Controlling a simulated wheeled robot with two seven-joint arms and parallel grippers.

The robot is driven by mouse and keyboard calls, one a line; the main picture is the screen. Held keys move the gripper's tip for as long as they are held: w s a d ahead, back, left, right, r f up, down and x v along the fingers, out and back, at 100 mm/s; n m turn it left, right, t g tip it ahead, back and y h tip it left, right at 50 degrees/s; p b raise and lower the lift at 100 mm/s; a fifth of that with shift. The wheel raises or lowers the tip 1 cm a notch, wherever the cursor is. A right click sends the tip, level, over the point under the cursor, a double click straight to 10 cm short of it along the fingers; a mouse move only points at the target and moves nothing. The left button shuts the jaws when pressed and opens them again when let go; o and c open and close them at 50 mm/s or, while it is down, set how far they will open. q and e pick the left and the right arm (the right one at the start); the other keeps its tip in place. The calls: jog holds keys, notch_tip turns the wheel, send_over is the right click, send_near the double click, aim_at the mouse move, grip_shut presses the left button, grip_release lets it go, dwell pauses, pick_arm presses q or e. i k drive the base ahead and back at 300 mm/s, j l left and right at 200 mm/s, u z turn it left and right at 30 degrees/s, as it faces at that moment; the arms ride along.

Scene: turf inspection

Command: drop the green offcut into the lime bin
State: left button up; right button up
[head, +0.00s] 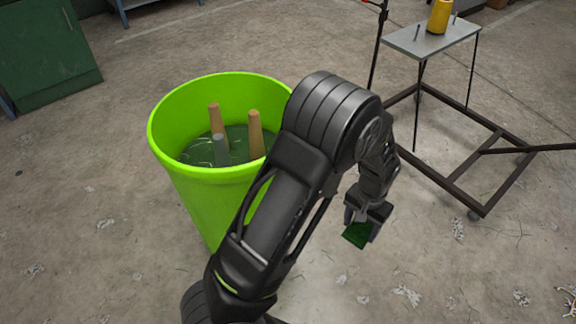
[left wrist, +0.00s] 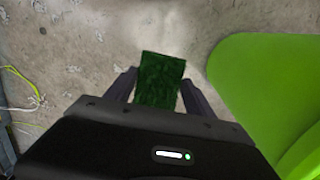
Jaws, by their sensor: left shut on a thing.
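The green offcut (head: 356,235) is a small dark green piece held in the fingers of my left gripper (head: 362,222), right of the lime bin in the head view. In the left wrist view the offcut (left wrist: 160,78) sits between the two fingers of the left gripper (left wrist: 158,88). The lime bin (head: 195,195) stands upright with an open top. Its side also shows at the right of the left wrist view (left wrist: 265,85). The gripper and offcut are outside the bin, apart from it. My left arm hides part of the bin's right side. My right gripper is not in view.
Inside the bin are two tan cones and a grey piece (head: 219,149) above a dark green bottom. A wheeled metal stand (head: 430,40) with a yellow spool (head: 439,16) is at upper right. A green cabinet (head: 45,50) stands at upper left. Concrete floor between is mostly clear.

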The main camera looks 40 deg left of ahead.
aim_at(239, 154)
jog(key=i+l+u, duration=0.1)
jog(key=i, duration=0.35)
jog(key=i+l, duration=0.15)
jog(key=i, duration=0.35)
jog(key=i+l+u, duration=0.1)
jog(key=i+u, duration=0.2)
jog(key=u, duration=0.15)
jog(key=i+l+u, duration=0.15)
jog(key=i+u, duration=0.15)
jog(key=u, duration=0.2)
jog(key=i+l+u, duration=0.25)
jog(key=u, duration=0.2)
jog(key=i+l+u, duration=0.2)
jog(key=l+u, duration=0.25)
